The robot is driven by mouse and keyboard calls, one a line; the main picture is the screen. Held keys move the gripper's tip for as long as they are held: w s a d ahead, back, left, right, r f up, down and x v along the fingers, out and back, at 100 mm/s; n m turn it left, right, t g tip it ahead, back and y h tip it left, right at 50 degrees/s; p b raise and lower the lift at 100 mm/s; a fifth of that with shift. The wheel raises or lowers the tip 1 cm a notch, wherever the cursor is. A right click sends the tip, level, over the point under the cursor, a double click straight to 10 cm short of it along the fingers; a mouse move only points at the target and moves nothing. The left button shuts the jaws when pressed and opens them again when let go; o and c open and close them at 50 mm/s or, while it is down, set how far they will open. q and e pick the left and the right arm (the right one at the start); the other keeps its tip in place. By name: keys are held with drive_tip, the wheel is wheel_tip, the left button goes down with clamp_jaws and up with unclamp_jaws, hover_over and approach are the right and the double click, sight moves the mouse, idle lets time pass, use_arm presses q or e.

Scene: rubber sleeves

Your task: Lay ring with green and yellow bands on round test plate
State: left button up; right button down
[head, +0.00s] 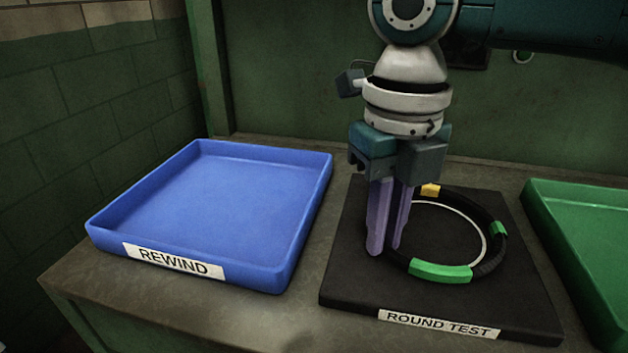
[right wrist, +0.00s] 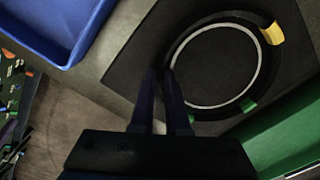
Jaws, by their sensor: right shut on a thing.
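The black ring (head: 489,263) has green bands and a yellow band (head: 430,190). It is over the black round test plate (head: 345,262), roughly level and around the plate's white circle; I cannot tell whether it touches the plate. My right gripper (head: 386,246) points down and is shut on the ring's left side. In the right wrist view the fingers (right wrist: 164,82) meet the ring's edge, and the yellow band (right wrist: 272,34) and a green band (right wrist: 248,104) show. The fingers hide part of the ring. My left gripper is not in view.
A blue tray (head: 210,259) labelled REWIND stands empty to the left of the plate. A green tray (head: 572,255) stands close on the right, cut off by the picture edge. Bare bench shows between the blue tray and the plate. A green wall is behind.

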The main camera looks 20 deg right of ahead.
drive_tip(key=shift+f, duration=0.15)
drive_tip(key=c, duration=0.9)
unclamp_jaws()
wheel_tip(320, 180, up, 12)
drive_tip(key=shift+r, duration=0.2)
